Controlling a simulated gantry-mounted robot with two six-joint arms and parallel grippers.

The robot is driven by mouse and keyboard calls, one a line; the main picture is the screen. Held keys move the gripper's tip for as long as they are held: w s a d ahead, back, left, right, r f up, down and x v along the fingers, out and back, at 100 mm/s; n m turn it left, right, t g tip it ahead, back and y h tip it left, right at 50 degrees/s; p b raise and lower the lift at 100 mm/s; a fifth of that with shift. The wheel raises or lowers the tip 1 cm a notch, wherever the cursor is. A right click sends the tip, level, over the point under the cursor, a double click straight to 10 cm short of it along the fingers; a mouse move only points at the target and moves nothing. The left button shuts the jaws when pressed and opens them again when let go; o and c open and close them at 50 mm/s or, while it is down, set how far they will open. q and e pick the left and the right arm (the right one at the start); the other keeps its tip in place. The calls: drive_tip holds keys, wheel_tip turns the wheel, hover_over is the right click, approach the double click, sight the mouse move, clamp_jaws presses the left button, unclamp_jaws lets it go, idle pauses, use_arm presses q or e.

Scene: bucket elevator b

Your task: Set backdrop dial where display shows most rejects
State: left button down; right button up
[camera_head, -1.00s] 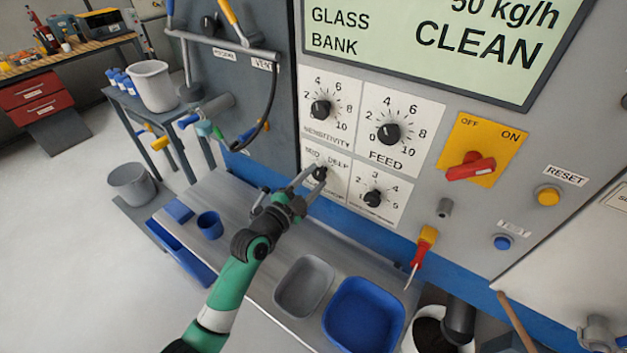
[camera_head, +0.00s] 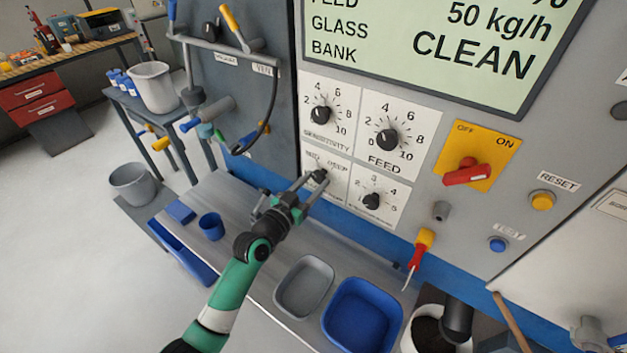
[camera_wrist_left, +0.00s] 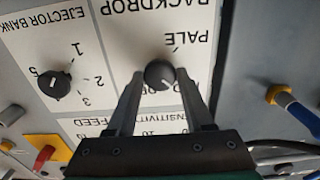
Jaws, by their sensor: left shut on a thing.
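The backdrop dial (camera_head: 319,175) is a small black knob on the lower left white plate of the grey panel. It also shows in the left wrist view (camera_wrist_left: 159,75), upside down, with PALE and BACKDROP readable above it. Its white mark points to the lower right there, and the labels on that side are partly hidden by my fingers. My left gripper (camera_head: 314,182) is shut on this knob, one finger on each side. My right gripper is out of view.
The sensitivity dial (camera_head: 321,114), feed dial (camera_head: 387,140) and ejector bank dial (camera_head: 371,201) sit close around. A red switch (camera_head: 466,173) on a yellow plate is to the right. A grey bin (camera_head: 304,287) and a blue bin (camera_head: 362,315) stand below.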

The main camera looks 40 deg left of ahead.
use_arm(q)
drive_tip(key=n+p, duration=0.1)
drive_tip(key=n, duration=0.3)
drive_tip(key=shift+r+n, duration=0.1)
drive_tip(key=shift+n, duration=0.2)
drive_tip(key=n+p, duration=0.1)
drive_tip(key=n, duration=0.3)
drive_tip(key=shift+n+p, duration=0.3)
drive_tip(key=shift+p, duration=0.05)
drive_tip(key=n+p, duration=0.1)
drive_tip(key=n, duration=0.3)
drive_tip(key=shift+n, duration=0.3)
drive_tip(key=shift+n+p, duration=0.5)
drive_tip(key=shift+n, duration=1.1)
drive_tip(key=shift+c, duration=1.4)
unclamp_jaws()
